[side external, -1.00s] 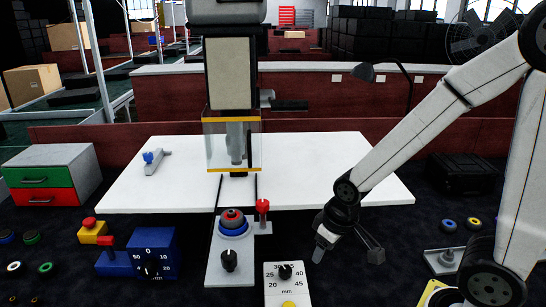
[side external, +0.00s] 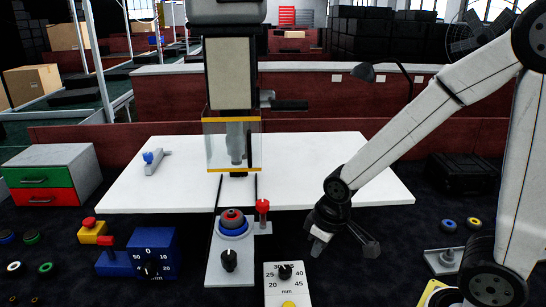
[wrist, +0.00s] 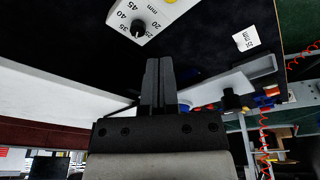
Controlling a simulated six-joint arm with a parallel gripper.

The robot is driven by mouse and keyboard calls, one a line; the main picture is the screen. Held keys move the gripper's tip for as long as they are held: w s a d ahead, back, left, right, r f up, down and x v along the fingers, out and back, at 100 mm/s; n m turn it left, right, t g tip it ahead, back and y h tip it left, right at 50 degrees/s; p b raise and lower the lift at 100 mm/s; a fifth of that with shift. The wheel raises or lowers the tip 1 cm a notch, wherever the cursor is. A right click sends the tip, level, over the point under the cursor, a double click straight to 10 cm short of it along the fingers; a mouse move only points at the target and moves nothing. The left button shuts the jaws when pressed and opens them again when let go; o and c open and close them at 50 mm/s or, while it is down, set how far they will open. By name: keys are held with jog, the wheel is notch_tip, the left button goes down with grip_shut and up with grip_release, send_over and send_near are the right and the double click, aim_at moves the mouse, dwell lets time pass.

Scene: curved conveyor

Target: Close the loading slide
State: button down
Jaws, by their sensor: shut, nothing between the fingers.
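The loading slide appears to be the light grey plate (side external: 218,276) in front of the white table, below the press. It carries a stack of blue and red discs (side external: 232,224), a black knob (side external: 229,260) and a red-topped post (side external: 262,208) on a side tab. My gripper (side external: 318,246) is shut and empty, to the right of the plate and apart from it. In the wrist view my shut fingers (wrist: 158,80) show at the centre, with a grey plate-like part to their right; its identity is unclear there.
A dial panel (side external: 270,290) with a black knob stands in front of my gripper. A clear guard (side external: 215,147) with yellow edges hangs over the white table (side external: 320,170). A blue dial box (side external: 155,240) and yellow button box (side external: 92,235) stand left. Dark floor lies right.

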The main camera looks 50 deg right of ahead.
jog(key=w+a+r+n+g+h, duration=0.1)
jog(key=w+a+n, duration=0.2)
jog(key=a+n, duration=0.2)
jog(key=w+a+r+n, duration=0.2)
jog(key=w+a+n, duration=0.1)
jog(key=a+n, duration=0.25)
jog(key=n+h, duration=0.3)
jog(key=n, duration=0.9)
send_near(228, 277)
jog(key=s+a+r, duration=0.4)
jog(key=a, duration=0.1)
jog(key=shift+w+d+f+t, duration=0.1)
jog(key=shift+w+f+t, duration=0.1)
jog(key=shift+t, duration=0.2)
jog(key=x, duration=0.7)
jog(key=d+x, duration=0.1)
jog(key=x, duration=0.2)
jog(key=shift+w+d, duration=0.2)
jog(key=shift+w, duration=0.25)
jog(key=shift+w+d, duration=0.3)
jog(key=shift+d, duration=0.2)
jog(key=shift+w+d, duration=0.25)
jog(key=shift+d, duration=0.25)
